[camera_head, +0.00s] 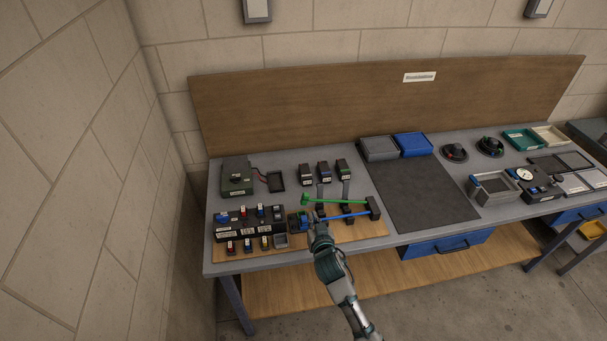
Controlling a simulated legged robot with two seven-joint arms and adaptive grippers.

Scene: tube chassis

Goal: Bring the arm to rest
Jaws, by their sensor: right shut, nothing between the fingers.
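My right arm comes in from the bottom of the head view. My right gripper (316,221) is shut and empty, over the wooden board (372,229) near the workbench's front edge. It is close to the blue block (299,222) at the left end of a blue rod (345,215); I cannot tell whether they touch. A green rod (325,201) lies behind the blue one, and black holders stand around both. The gripper hides part of the board. My left gripper is not in view.
A black switch panel (249,224) stands left of the gripper. Behind are a green box (237,178) and several small black blocks (324,170). To the right lies a clear dark mat (415,190), with blue and grey bins behind it. A wall stands at the left.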

